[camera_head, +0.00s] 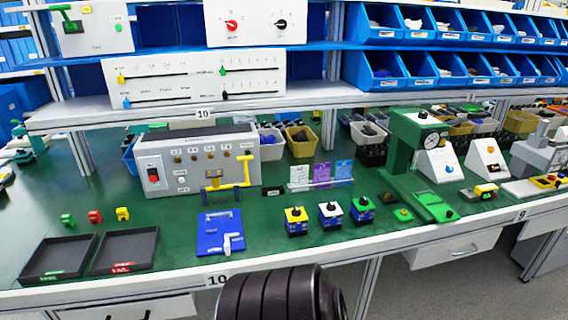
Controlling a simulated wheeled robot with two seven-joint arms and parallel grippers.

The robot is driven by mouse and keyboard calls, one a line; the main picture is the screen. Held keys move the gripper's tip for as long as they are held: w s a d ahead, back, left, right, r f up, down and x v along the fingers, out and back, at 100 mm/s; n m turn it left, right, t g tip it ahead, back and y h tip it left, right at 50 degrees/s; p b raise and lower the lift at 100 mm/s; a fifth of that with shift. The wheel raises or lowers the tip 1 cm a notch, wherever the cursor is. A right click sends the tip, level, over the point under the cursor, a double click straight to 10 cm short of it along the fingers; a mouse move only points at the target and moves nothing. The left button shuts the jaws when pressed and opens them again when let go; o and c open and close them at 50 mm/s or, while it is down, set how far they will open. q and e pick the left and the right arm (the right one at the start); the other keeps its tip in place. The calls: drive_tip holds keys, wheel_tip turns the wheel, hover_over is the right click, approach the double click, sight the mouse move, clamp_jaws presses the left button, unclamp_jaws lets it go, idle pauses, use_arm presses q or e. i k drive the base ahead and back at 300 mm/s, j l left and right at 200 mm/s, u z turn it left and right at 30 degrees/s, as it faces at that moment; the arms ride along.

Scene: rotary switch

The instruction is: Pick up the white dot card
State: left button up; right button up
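Several small cards stand upright in a clear holder in the middle of the green table. The left card (300,176) looks whitish, the middle card (322,173) is purple and the right card (344,170) is blue. Their markings are too small to read, so I cannot tell which one bears a white dot. Neither of my grippers is in view. A dark ribbed part, probably mine, shows at the bottom centre.
A grey control box (198,162) with a yellow handle stands left of the cards. A blue plate (220,232) and yellow, white and green switch boxes (330,214) are in front. Black trays (124,250) lie front left. A green press (405,145) stands right. A shelf (330,97) overhangs behind.

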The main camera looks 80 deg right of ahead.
sight(299, 174)
drive_tip(key=z, duration=2.8)
